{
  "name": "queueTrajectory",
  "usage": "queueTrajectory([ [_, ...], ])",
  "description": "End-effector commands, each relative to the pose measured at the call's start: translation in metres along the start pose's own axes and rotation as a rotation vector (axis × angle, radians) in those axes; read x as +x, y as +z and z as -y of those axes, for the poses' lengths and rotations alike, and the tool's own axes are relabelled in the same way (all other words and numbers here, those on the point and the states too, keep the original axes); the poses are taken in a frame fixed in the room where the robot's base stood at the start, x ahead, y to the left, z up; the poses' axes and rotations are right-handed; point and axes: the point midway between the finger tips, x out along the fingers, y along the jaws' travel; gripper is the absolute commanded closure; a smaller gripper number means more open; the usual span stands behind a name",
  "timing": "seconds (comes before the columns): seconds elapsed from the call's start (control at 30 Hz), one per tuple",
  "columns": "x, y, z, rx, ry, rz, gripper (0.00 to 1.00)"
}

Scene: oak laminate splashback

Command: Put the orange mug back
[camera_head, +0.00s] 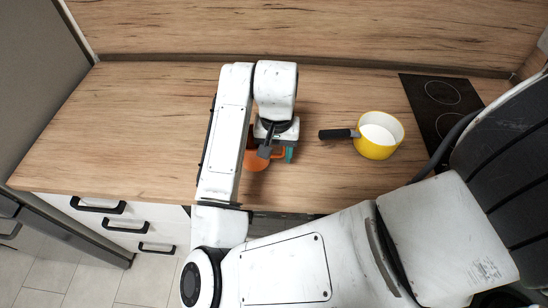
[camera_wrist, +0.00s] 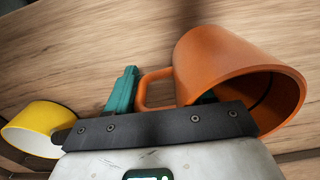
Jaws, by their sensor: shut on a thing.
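The orange mug (camera_head: 256,160) is at the front middle of the wooden counter, partly hidden by my arm and wrist. In the wrist view the mug (camera_wrist: 225,62) is large, with its open mouth toward the lower right and its handle toward the left. My gripper (camera_wrist: 163,88) is shut on the mug. One teal finger stands left of the handle, and the other is mostly hidden at the mug's body. In the head view my gripper (camera_head: 279,155) is low over the counter. I cannot tell whether the mug touches the counter.
A yellow pot (camera_head: 376,142) with a black handle stands to the right, and also shows in the wrist view (camera_wrist: 38,128). A black hob (camera_head: 436,104) lies beyond it. The counter (camera_head: 130,125) is clear at the left. The wooden splashback (camera_head: 300,30) bounds the back.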

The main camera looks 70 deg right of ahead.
Motion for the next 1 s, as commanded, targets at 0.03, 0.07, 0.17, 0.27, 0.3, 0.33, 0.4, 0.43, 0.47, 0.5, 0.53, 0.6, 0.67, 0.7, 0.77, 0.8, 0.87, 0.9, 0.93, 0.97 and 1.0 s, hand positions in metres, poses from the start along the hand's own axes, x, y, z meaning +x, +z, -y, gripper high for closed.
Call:
queueTrajectory([
  [0.03, 0.002, -0.002, 0.002, -0.001, -0.001, 0.001, 1.0],
  [0.07, 0.003, -0.003, 0.002, -0.001, -0.001, 0.0, 1.0],
  [0.17, 0.007, -0.005, 0.004, -0.001, -0.002, 0.0, 1.0],
  [0.27, 0.017, -0.007, 0.006, -0.002, 0.0, 0.001, 1.0],
  [0.3, 0.023, -0.007, 0.006, -0.002, 0.001, 0.002, 1.0],
  [0.33, 0.028, -0.007, 0.006, -0.003, 0.001, 0.002, 1.0],
  [0.4, 0.036, -0.007, 0.006, -0.003, 0.0, 0.002, 1.0],
  [0.43, 0.039, -0.007, 0.006, -0.003, 0.0, 0.001, 1.0],
  [0.47, 0.04, -0.007, 0.006, -0.003, -0.001, 0.001, 1.0],
  [0.5, 0.041, -0.007, 0.006, -0.002, -0.001, 0.0, 1.0],
  [0.53, 0.041, -0.007, 0.006, -0.002, -0.001, 0.0, 1.0],
  [0.6, 0.041, -0.007, 0.006, -0.001, -0.001, 0.0, 1.0],
  [0.67, 0.041, -0.007, 0.006, -0.001, -0.001, 0.0, 1.0],
  [0.7, 0.041, -0.007, 0.006, -0.001, -0.001, 0.0, 1.0],
  [0.77, 0.043, -0.007, 0.005, -0.002, -0.001, 0.0, 1.0],
  [0.8, 0.044, -0.007, 0.005, -0.002, -0.001, 0.0, 1.0],
  [0.87, 0.044, -0.007, 0.005, -0.001, -0.001, 0.001, 0.45],
  [0.9, 0.044, -0.007, 0.005, -0.001, -0.001, 0.001, 0.41],
  [0.93, 0.044, -0.007, 0.005, -0.001, -0.001, 0.001, 0.38],
  [0.97, 0.044, -0.007, 0.005, -0.001, -0.001, 0.001, 0.35],
  [1.0, 0.044, -0.007, 0.005, -0.001, -0.001, 0.001, 0.31],
])
